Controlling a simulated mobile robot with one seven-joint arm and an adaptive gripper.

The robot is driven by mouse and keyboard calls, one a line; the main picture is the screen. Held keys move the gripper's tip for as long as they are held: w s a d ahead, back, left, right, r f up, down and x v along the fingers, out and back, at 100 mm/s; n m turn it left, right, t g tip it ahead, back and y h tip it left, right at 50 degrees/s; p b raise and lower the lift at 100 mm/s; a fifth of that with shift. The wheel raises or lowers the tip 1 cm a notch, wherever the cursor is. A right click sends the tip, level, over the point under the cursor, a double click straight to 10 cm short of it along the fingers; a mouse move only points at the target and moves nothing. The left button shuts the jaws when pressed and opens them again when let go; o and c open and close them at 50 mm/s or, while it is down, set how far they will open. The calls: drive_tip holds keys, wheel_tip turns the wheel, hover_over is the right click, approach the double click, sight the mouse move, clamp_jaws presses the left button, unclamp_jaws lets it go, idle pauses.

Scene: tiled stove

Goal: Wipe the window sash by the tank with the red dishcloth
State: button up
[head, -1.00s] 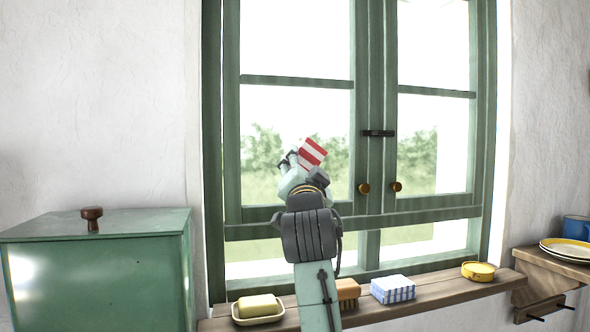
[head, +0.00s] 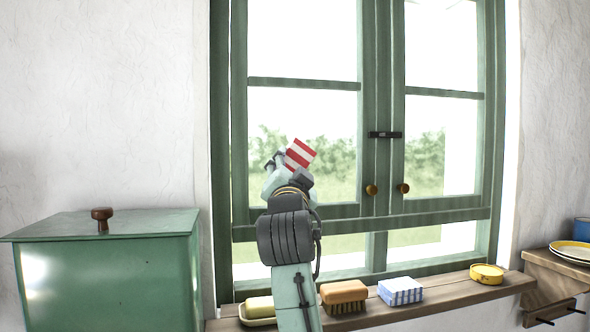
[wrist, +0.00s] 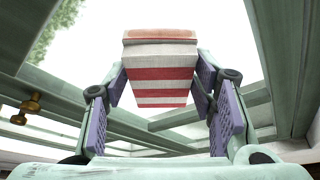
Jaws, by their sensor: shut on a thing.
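The red-and-white striped dishcloth (head: 300,153) is folded into a thick pad in my gripper (head: 282,162). My gripper is shut on it; in the wrist view the purple-padded fingers hold the cloth (wrist: 160,74) from both sides. The left window sash (head: 303,84), green-framed, is the one nearer the tank. The cloth shows in front of its lower pane, below the crossbar. I cannot tell whether it touches the sash. The green tank (head: 110,275) with a brown lid knob stands at the left. My arm hides part of the sash's bottom rail.
The wooden sill (head: 440,300) below bears a soap dish (head: 257,320), a brush (head: 343,297), a blue-striped folded cloth (head: 400,291) and a yellow tin (head: 487,274). Small brass knobs (head: 371,190) stick out from the sashes. A shelf with plates (head: 572,252) is at right.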

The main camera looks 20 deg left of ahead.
drive_tip(key=shift+s+f, duration=0.2)
drive_tip(key=shift+s, duration=0.35)
drive_tip(key=shift+s+d+r+b, duration=0.1)
drive_tip(key=shift+s+d+b, duration=0.4)
drive_tip(key=shift+s+d, duration=1)
drive_tip(key=shift+s, duration=0.3)
drive_tip(key=shift+s+d, duration=0.45)
drive_tip(key=shift+s, duration=0.2)
drive_tip(key=shift+s+d, duration=0.4)
drive_tip(key=shift+s, duration=0.2)
